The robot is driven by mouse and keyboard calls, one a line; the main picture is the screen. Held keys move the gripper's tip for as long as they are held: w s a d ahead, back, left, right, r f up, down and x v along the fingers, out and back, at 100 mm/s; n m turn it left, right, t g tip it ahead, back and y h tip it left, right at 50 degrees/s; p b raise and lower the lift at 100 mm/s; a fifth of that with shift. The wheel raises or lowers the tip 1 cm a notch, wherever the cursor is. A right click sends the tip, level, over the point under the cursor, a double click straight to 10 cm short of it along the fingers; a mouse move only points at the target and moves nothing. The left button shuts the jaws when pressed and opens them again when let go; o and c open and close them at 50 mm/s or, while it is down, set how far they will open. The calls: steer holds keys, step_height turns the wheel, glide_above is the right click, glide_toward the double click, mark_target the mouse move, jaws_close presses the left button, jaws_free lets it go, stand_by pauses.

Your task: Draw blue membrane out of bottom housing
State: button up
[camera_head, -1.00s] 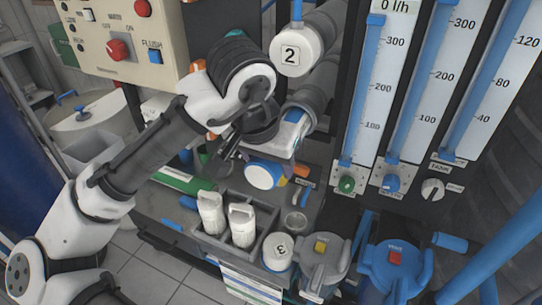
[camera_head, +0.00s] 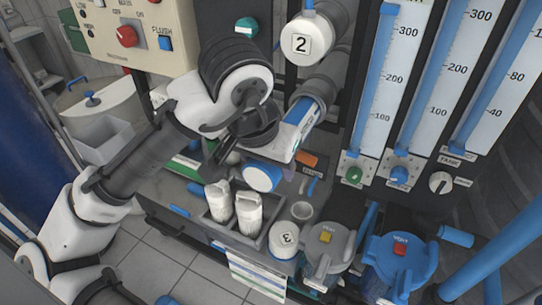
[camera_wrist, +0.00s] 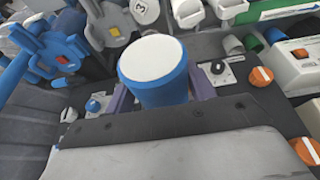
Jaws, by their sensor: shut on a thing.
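The blue membrane (camera_head: 262,177) is a blue cylinder with a white end face, tilted down toward the lower left. My gripper (camera_wrist: 160,92) is shut on it; its purple fingers flank the blue body, also in the wrist view (camera_wrist: 153,80). The bottom housing (camera_head: 318,92) is a grey tube with an open mouth, below the housing capped "2" (camera_head: 301,44). Whether the far end is inside the mouth is hard to tell.
A white cap marked "3" (camera_head: 284,245) lies on the bench. A grey tray (camera_head: 235,229) holds two white cartridges (camera_head: 248,212). A grey lidded vessel (camera_head: 326,243) and a blue one (camera_head: 399,262) stand at the front right. Flow meters (camera_head: 383,85) stand close on the right.

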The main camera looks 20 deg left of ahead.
mark_target(253, 184)
steer(key=shift+s+p, duration=0.35)
steer(key=shift+s, duration=2.2)
steer(key=o, duration=1.3)
steer(key=v, duration=1.4)
steer(key=shift+f, duration=0.1)
